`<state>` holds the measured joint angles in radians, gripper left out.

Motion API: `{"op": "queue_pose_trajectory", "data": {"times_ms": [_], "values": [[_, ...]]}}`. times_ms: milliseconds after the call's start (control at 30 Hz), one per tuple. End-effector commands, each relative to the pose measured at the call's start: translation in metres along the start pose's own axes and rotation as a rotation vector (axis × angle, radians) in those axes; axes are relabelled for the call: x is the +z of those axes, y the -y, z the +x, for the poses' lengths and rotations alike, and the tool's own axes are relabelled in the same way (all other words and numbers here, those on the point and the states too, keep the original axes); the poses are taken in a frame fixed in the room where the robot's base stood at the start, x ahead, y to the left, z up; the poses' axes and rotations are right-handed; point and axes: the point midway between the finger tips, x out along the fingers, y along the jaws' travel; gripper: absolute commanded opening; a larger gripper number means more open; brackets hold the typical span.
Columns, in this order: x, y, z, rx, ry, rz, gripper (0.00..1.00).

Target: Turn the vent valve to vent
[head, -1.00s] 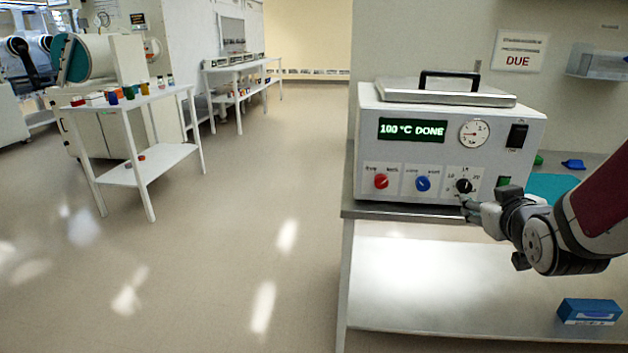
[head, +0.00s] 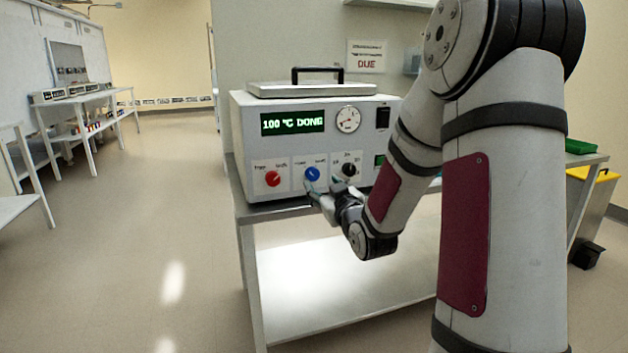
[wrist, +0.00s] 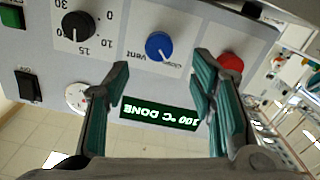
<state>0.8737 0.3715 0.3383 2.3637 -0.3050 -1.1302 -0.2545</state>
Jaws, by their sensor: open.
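The vent valve is a blue knob (head: 312,174) on the white front panel of the oven (head: 330,130), between a red knob (head: 273,179) and a black dial (head: 349,170). In the wrist view, which is upside down, the blue knob (wrist: 158,46) has "Vent" and "close" labels beside it; its exact pointer direction is hard to read. My gripper (head: 313,191) is at the panel just below the blue knob. In the wrist view my gripper (wrist: 163,76) has its fingers apart, with the blue knob ahead between them and nothing held. I see no contact with the knob.
The red knob (wrist: 231,62) is close to one finger in the wrist view. The display (head: 292,124) reads 100 °C DONE. The oven stands on a table with a lower shelf (head: 340,290). Open floor (head: 150,240) lies to the left. A yellow-lidded bin (head: 592,175) is at right.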

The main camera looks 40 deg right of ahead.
Motion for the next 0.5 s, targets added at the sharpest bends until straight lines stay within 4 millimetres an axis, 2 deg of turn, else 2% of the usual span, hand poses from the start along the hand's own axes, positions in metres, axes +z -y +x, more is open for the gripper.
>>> {"op": "queue_pose_trajectory", "data": {"times_ms": [200, 333, 500], "values": [[0.001, 0.001, 0.040, -0.001, -0.001, 0.002, 0.51], [0.001, 0.000, 0.056, 0.001, 0.000, 0.001, 0.51], [0.001, 0.000, 0.067, 0.000, 0.001, 0.000, 0.51]]}}
